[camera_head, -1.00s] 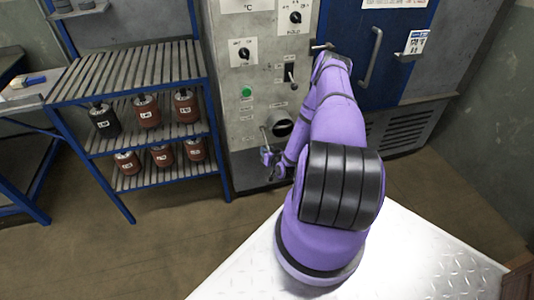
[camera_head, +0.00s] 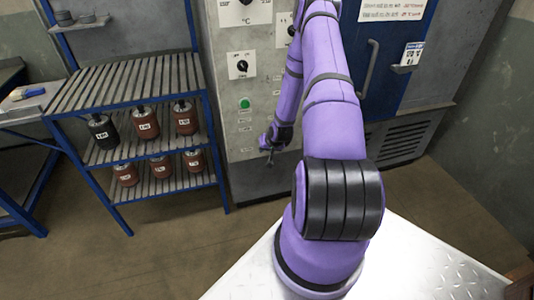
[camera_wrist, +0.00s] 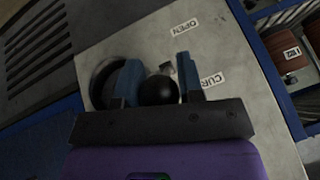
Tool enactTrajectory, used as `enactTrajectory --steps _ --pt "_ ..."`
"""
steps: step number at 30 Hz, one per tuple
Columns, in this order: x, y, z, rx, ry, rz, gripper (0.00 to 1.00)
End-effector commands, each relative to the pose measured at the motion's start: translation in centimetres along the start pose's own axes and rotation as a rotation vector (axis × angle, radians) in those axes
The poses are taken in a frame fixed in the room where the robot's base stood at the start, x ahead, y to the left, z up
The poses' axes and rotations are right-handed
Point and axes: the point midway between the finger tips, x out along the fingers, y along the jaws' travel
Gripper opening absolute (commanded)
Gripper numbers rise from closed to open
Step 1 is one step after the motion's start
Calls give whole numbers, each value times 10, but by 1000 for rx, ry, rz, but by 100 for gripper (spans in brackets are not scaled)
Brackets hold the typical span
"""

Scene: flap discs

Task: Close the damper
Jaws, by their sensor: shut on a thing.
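The damper's black ball knob (camera_wrist: 158,90) sits between the two blue fingers of my gripper (camera_wrist: 158,76) in the wrist view, and the gripper is shut on it. A small metal piece (camera_wrist: 167,68) shows just beyond the knob, but most of the lever is hidden. A dark round port (camera_wrist: 103,82) is beside it, partly behind the left finger. An "OPEN" label (camera_wrist: 185,26) and a partly covered label starting "CUR" (camera_wrist: 212,80) are on the grey panel. In the head view my gripper (camera_head: 269,155) is low at the cabinet front (camera_head: 236,125); my arm hides the port there.
A blue-framed rack (camera_head: 130,85) with several labelled disc stacks (camera_head: 145,124) stands left of the cabinet. A blue door (camera_head: 395,85) with a handle (camera_head: 370,65) is right of my arm. The floor (camera_head: 180,245) before the rack is clear.

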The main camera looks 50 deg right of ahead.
Motion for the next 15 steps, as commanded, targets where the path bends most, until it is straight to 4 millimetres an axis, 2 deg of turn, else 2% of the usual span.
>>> enactTrajectory --steps 6,15 --pt "-10 -5 -17 -2 10 -2 0" --pt "-16 -10 -30 -3 12 -4 0"
